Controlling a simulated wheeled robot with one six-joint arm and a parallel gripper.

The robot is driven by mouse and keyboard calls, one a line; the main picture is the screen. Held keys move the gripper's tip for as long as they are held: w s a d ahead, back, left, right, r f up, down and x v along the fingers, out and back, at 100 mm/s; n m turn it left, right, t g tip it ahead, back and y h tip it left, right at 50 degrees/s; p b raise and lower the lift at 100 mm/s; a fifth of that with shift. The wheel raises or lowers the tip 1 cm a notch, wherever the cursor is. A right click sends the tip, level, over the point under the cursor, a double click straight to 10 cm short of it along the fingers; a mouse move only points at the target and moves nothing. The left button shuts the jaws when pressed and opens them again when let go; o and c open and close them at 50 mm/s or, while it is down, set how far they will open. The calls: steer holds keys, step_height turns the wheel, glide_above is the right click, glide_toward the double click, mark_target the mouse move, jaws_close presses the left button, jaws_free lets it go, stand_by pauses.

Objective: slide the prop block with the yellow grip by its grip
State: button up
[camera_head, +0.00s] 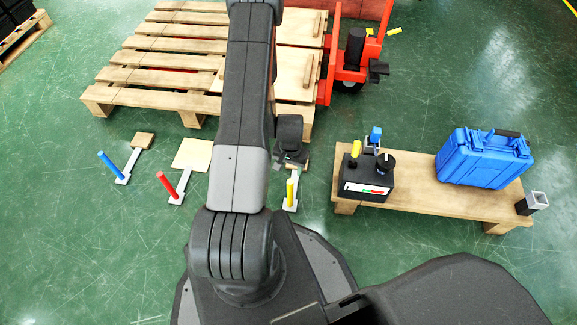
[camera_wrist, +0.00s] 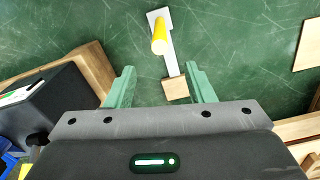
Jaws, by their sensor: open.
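The prop block with the yellow grip shows in the wrist view as a small wooden block (camera_wrist: 176,90) on a pale bar, with the upright yellow grip (camera_wrist: 159,41) at the bar's far end. In the head view its yellow grip (camera_head: 291,188) stands on the floor just in front of my base, and the block is largely hidden under my gripper (camera_head: 291,160). In the wrist view my gripper (camera_wrist: 163,80) is open and empty. Its green fingers are on either side of the wooden block in the picture, and the yellow grip lies beyond the fingertips.
Two similar props, with a blue grip (camera_head: 111,166) and a red grip (camera_head: 167,185), stand to the left. A low bench (camera_head: 425,195) at right holds a black box (camera_head: 368,177) and a blue case (camera_head: 484,158). A pallet (camera_head: 165,60) and red pallet truck (camera_head: 341,58) are behind.

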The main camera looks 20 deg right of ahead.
mark_target(290, 187)
step_height(290, 187, down, 14)
steer(key=b, duration=0.4)
steer(key=shift+r+b, duration=0.1)
steer(key=shift+b, duration=0.25)
jaws_close()
